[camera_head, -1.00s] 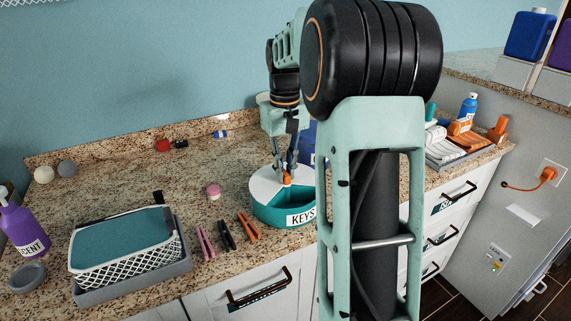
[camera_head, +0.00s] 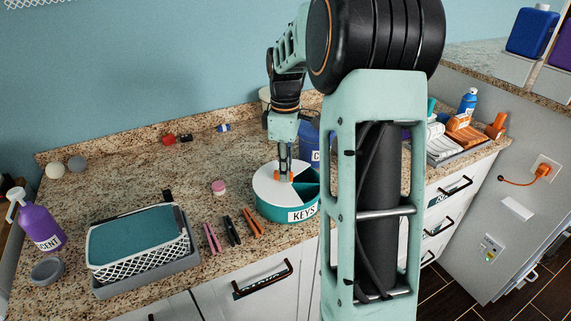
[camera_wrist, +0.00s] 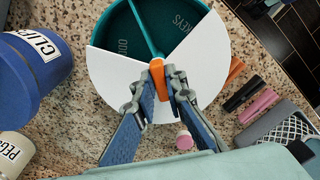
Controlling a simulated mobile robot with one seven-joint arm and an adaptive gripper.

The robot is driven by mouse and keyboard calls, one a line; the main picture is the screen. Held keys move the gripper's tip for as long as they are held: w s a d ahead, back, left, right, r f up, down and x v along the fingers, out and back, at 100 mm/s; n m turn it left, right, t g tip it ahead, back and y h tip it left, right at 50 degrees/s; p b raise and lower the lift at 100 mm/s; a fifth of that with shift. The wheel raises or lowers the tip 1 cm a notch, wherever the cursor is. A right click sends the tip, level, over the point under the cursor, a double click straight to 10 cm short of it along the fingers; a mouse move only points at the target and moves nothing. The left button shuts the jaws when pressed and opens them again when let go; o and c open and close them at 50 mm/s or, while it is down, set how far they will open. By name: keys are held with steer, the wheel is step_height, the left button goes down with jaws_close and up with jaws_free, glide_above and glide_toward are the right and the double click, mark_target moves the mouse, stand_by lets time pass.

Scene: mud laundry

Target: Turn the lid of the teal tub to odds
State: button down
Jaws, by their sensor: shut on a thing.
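The teal tub (camera_head: 270,208) stands on the counter with its KEYS label facing front. Its white lid (camera_head: 273,182) has a wedge-shaped opening, now toward the right in the head view. In the wrist view the lid (camera_wrist: 110,85) leaves the opening at the top, where a divider (camera_wrist: 143,28) separates compartments marked ODDS (camera_wrist: 123,47) and KEYS (camera_wrist: 182,26); parts of both are uncovered. My gripper (camera_head: 284,172) is shut on the lid's orange handle (camera_wrist: 157,77), with fingers on both sides. My arm hides some of the tub's right surroundings.
A blue CLIPS tub (camera_wrist: 35,75) and a PEGS container (camera_wrist: 12,150) stand close by. Several clothes pegs (camera_head: 232,231) and a pink round item (camera_head: 218,187) lie left of the tub. A grey tray with a basket (camera_head: 145,275) is farther left.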

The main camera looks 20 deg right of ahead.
steer(key=n+p, duration=0.1)
steer(key=n, duration=0.2)
steer(key=shift+a+r+n+p, duration=0.1)
steer(key=shift+r+n+p, duration=0.05)
steer(key=shift+n+p, duration=0.2)
steer(key=n+p, duration=0.1)
steer(key=n, duration=0.2)
steer(key=shift+s+n+p, duration=0.2)
steer(key=shift+n+p, duration=0.05)
steer(key=shift+p, duration=0.15)
steer(key=n+p, duration=0.2)
steer(key=n, duration=0.2)
steer(key=shift+s, duration=0.1)
steer(key=shift+n+p, duration=0.6)
steer(key=shift+n, duration=0.3)
steer(key=c, duration=2)
jaws_free()
steer(key=shift+s, duration=0.1)
steer(key=shift+o, duration=0.2)
step_height(320, 180, up, 12)
